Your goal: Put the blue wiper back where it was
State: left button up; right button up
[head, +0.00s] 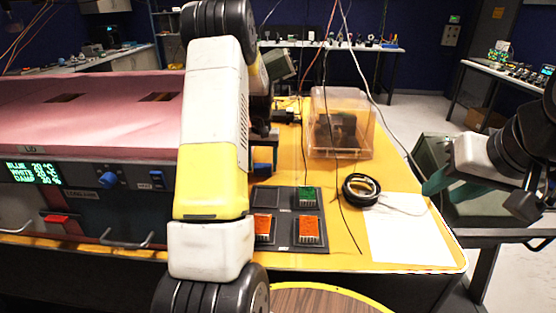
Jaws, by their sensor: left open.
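A small blue piece (262,168) shows just right of my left arm, at the back left of the dark tray. It may be the blue wiper, but my arm hides much of that spot and I cannot tell. My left gripper (264,138) is mostly hidden behind its own white and yellow arm; it is open, above the yellow table near the blue piece. I cannot tell whether it touches it. My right gripper (455,188), with teal fingers spread apart, is at the right beyond the table's edge, open and empty.
A dark tray (286,242) holds green and orange blocks on the yellow table (345,257). Near it are a black cable coil (361,189), a white sheet (405,232) and a clear box (340,125). A pink-topped machine (95,115) fills the left. Wires hang across the middle.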

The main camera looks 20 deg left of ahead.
aim_at(263, 166)
pick_arm(q)
jog(key=s+d+r+t, duration=0.1)
jog(key=s+d+r, duration=0.1)
jog(key=r, duration=0.7)
jog(key=s+d+r, duration=0.2)
jog(key=r, duration=0.6)
jog(key=s+d+r+m+t, duration=0.1)
jog(key=s+d, duration=0.3)
jog(key=s, duration=0.4)
jog(key=s+d+r+m+t+h, duration=0.1)
jog(key=s+d, duration=0.3)
jog(key=s, duration=0.4)
jog(key=s+d+r+m+t+h, duration=0.1)
jog(key=s+d+r+t, duration=0.1)
jog(key=s, duration=0.7)
jog(key=shift+d+r+m+t, duration=0.3)
jog(key=shift+d+t, duration=0.3)
jog(key=shift+d, duration=0.3)
